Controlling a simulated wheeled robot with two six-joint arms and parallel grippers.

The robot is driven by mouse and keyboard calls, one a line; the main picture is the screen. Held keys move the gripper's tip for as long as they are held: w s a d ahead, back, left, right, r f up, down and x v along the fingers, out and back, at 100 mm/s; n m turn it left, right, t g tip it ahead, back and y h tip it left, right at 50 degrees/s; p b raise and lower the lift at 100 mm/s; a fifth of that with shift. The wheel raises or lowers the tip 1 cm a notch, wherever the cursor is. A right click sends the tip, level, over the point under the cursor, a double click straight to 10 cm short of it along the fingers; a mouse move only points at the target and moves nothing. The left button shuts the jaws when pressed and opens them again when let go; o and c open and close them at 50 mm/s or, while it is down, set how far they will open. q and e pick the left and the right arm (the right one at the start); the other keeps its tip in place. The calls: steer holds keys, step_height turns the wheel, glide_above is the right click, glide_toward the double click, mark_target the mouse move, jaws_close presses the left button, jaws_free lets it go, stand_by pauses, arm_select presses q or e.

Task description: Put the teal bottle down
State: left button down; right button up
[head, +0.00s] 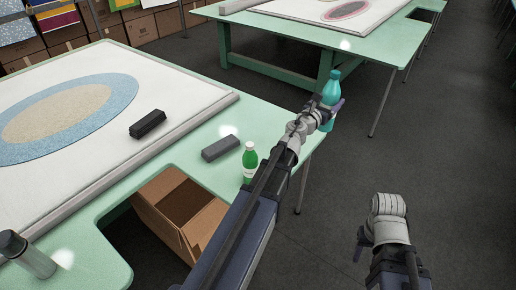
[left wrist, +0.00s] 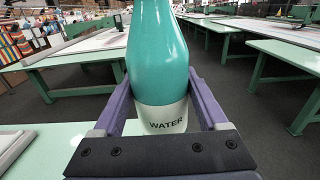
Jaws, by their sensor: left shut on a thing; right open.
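The teal bottle (head: 329,98) is held upright in my left gripper (head: 331,108), at the far right edge of the green table (head: 283,118). In the left wrist view the teal bottle (left wrist: 158,55) fills the middle, with a white lower band reading "WATER". The two purple fingers of my left gripper (left wrist: 160,105) stand on either side of it and are shut on it.
A green bottle (head: 249,163) stands on the table beside my left arm. A grey block (head: 220,147) and a black block (head: 147,124) lie nearby. A cardboard box (head: 165,232) sits below the table's cut-out. A dark-capped bottle (head: 28,255) stands at lower left.

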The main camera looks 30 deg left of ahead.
arm_select(q)
step_height(320, 180, down, 16)
steer(key=d+r+b, duration=0.1)
steer(key=b, duration=1.3)
steer(key=s+a+n+g+y, duration=0.35)
steer(key=a+n+y, duration=0.25)
steer(key=a+y, duration=0.3)
steer(key=s+a+n+g+y, duration=0.35)
steer(key=a+n+y, duration=0.3)
steer(key=a, duration=0.55)
step_height(320, 180, down, 7)
steer(key=b, duration=0.5)
steer(key=shift+w+d+r+m+y+b, duration=0.2)
steer(key=shift+w+m+y+b, duration=0.1)
steer(key=shift+m+y+b, duration=0.1)
step_height(320, 180, down, 4)
steer(key=b, duration=0.3)
steer(key=shift+r+b, duration=0.2)
steer(key=shift+b, duration=0.15)
